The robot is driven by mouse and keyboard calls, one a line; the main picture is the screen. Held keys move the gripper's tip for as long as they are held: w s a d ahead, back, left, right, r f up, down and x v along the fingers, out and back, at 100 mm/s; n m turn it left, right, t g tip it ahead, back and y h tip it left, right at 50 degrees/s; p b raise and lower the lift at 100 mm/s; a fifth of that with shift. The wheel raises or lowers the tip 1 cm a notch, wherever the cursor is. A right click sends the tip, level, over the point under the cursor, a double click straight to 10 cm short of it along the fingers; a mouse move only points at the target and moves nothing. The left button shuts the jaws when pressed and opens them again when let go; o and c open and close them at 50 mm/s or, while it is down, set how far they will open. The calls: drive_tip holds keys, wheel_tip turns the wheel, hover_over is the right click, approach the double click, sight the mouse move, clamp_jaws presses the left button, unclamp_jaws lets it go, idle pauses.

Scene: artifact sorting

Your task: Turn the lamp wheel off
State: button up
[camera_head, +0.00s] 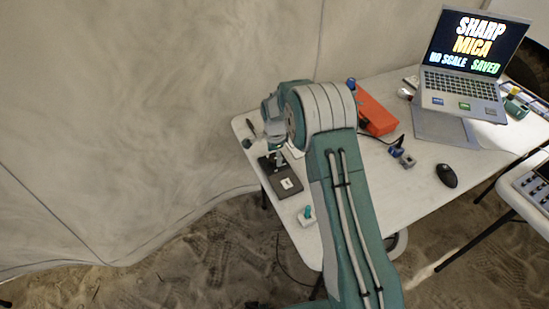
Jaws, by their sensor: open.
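A small instrument with a flat dark base (286,184) and a white label stands at the left end of the white table. The lamp wheel cannot be made out. My teal and grey arm reaches over the table and bends down at its far end. My gripper (276,158), small and partly hidden by my arm, is low over the back of the dark base. It is open, and nothing is seen held in it. Whether it touches the instrument cannot be told.
A white table (420,140) carries an orange-red box (376,112), a laptop (464,62) with lit text, a black mouse (446,175), a small blue-grey device (403,157) and a small teal-and-white item (307,215). A second table (510,190) stands at right. A tent wall is behind.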

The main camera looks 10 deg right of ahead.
drive_tip(key=shift+f, duration=0.7)
drive_tip(key=c, duration=1.1)
